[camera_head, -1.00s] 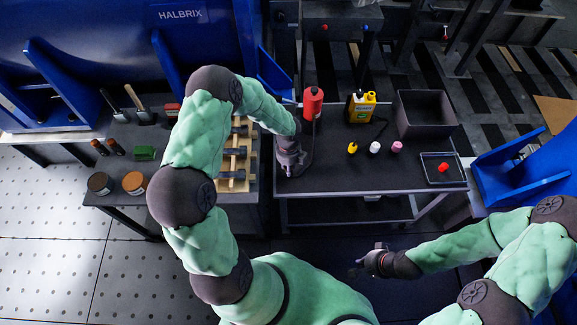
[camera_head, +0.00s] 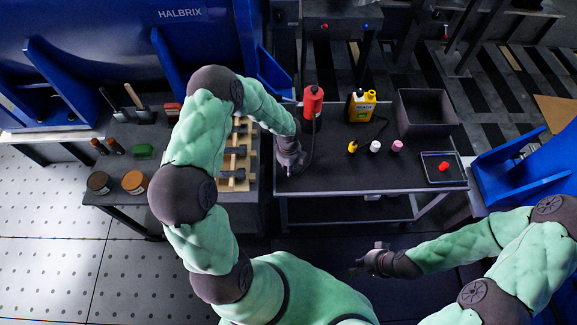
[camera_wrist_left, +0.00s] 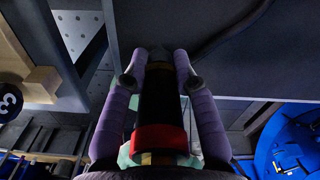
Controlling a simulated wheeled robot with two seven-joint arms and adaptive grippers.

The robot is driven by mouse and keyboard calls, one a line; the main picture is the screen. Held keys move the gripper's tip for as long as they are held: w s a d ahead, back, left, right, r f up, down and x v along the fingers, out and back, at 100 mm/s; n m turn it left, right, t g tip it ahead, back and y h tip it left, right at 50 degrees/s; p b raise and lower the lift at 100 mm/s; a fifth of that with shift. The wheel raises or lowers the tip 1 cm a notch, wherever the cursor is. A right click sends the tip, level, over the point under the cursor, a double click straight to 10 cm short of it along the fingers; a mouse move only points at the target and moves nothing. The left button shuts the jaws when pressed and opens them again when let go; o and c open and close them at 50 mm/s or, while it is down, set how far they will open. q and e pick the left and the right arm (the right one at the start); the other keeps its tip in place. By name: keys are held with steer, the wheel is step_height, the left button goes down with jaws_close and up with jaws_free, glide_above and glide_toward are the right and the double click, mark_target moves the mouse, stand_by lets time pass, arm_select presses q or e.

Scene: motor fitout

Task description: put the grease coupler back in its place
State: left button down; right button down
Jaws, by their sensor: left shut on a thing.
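My left gripper (camera_head: 289,168) is over the left front part of the dark table. In the left wrist view its purple fingers (camera_wrist_left: 158,72) are shut on a dark cylindrical piece with a red band, which seems to be the grease coupler (camera_wrist_left: 157,100). Its far end is hard to make out against the dark table. In the head view the gripper hides the piece. A black hose (camera_head: 311,140) runs from beside the red bottle (camera_head: 313,101) down toward this gripper. My right gripper (camera_head: 362,264) is empty in front of the table, fingers apart.
A wooden rack (camera_head: 235,185) stands left. The table's front middle is clear.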

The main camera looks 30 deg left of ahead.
arm_select(q)
steer(key=shift+f+b, duration=0.7)
steer(key=shift+f, duration=0.4)
steer(key=c, duration=0.9)
jaws_free()
step_height(320, 180, up, 12)
